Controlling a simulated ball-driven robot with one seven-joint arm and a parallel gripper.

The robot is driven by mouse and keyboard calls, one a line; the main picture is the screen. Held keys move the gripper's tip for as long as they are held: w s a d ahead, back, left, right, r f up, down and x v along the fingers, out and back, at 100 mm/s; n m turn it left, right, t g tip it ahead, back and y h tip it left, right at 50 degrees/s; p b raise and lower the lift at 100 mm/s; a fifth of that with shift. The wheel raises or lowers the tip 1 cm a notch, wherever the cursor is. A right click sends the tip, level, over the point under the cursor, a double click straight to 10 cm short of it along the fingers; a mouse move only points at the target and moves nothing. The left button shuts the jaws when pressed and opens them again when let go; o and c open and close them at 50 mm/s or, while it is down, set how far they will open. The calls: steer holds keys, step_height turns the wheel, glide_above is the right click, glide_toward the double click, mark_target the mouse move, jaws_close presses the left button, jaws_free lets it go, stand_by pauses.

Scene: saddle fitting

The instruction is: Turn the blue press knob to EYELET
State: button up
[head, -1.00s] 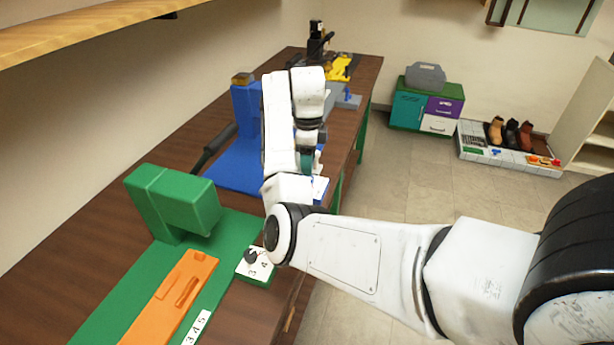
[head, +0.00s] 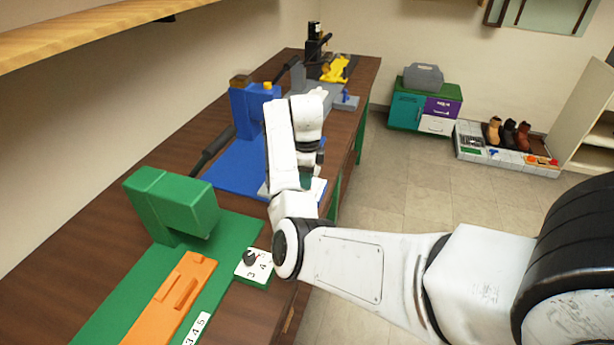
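The blue press (head: 246,112) stands on its blue base (head: 232,170) on the workbench, left of my arm. A white label plate (head: 318,187) shows at the right edge of that base, partly covered by my arm. The blue press knob and its lettering are hidden, so its setting cannot be read. My gripper (head: 312,172) points down over this plate, behind my forearm links. Its fingertips are mostly hidden, and I cannot tell whether they are open, shut or touching the knob.
The green press (head: 175,205) stands nearer, with an orange piece (head: 170,300) and a dark knob (head: 250,257) on a numbered plate. Farther back are a grey press (head: 310,100) and a yellow piece (head: 335,68).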

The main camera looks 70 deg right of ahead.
steer(key=c, duration=0.6)
steer(key=shift+r+n+p, duration=0.1)
steer(key=shift+n+p, duration=0.2)
steer(key=shift+p, duration=0.05)
steer(key=n+p, duration=0.2)
steer(key=shift+r+n, duration=0.1)
steer(key=shift+n, duration=0.3)
steer(key=n+p, duration=0.2)
steer(key=n, duration=0.1)
steer(key=shift+n+p, duration=0.3)
steer(key=shift+p, duration=0.05)
steer(key=n+p, duration=0.2)
steer(key=n, duration=0.2)
steer(key=shift+n+p, duration=0.65)
steer(key=shift+n, duration=0.75)
steer(key=shift+f+n, duration=0.2)
steer(key=shift+n, duration=0.1)
